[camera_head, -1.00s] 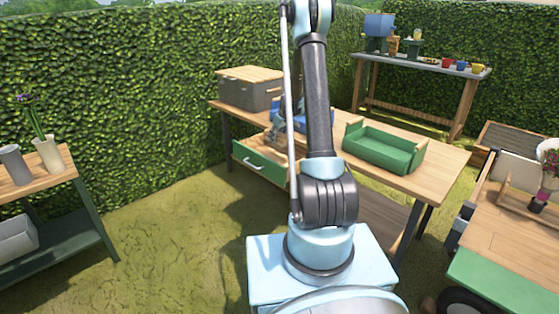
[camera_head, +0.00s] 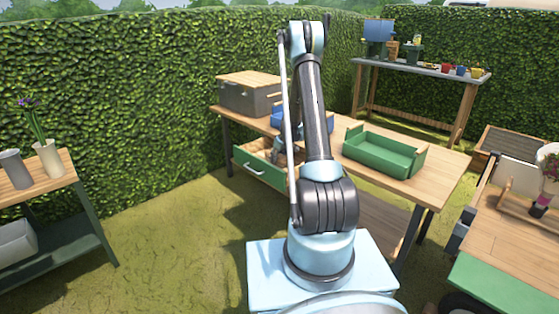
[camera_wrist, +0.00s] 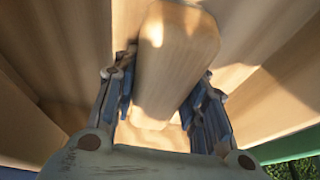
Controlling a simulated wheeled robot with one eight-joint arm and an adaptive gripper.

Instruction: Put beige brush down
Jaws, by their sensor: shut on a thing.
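The beige brush (camera_wrist: 178,62) is a smooth wooden block between the fingers of my gripper (camera_wrist: 167,78) in the wrist view. My gripper is shut on it. Pale wooden boards surround it in that view, and I cannot tell whether the brush touches them. In the head view my gripper (camera_head: 285,153) is low at the open drawer (camera_head: 258,168) of the workbench, partly behind my arm. The brush cannot be made out there.
The workbench (camera_head: 425,176) carries a grey box with a wooden lid (camera_head: 250,94), a blue container (camera_head: 316,118) and a green tray (camera_head: 384,153). A plant table (camera_head: 22,200) stands left and a cart (camera_head: 515,235) right.

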